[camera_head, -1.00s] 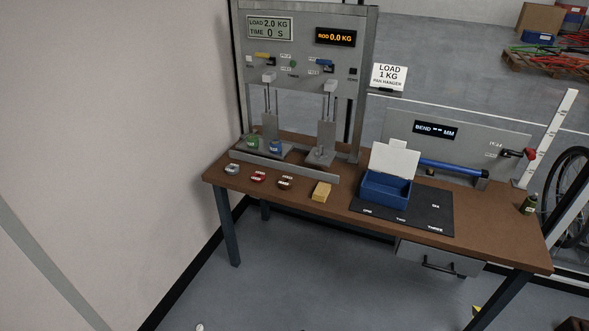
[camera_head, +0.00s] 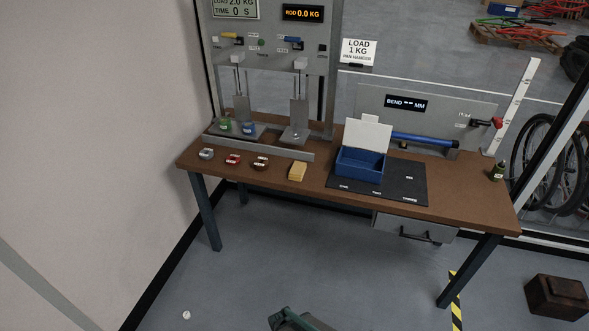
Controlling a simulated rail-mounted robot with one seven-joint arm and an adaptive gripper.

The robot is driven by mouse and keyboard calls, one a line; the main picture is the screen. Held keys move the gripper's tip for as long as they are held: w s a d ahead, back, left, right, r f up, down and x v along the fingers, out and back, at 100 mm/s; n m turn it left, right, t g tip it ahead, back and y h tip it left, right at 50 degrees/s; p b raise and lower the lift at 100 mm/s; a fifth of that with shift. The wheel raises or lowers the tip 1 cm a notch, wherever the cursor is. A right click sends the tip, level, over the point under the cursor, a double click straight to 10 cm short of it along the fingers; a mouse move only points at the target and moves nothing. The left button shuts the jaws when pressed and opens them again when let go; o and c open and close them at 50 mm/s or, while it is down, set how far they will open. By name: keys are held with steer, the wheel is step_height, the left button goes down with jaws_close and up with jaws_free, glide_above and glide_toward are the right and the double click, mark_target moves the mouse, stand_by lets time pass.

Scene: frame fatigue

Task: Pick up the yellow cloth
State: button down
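The yellow cloth (camera_head: 298,172) is a small folded block lying flat near the front edge of the brown workbench (camera_head: 250,176). It sits between the small clamp-like pieces on its left and the black mat on its right, with nothing on top of it.
A blue open box (camera_head: 360,163) stands on the black mat (camera_head: 405,185). A metal test rig (camera_head: 270,75) rises behind. A dark green shape (camera_head: 298,320) is cut off below.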

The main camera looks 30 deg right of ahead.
stand_by(0.4)
steer(key=shift+c, duration=0.8)
jaws_free()
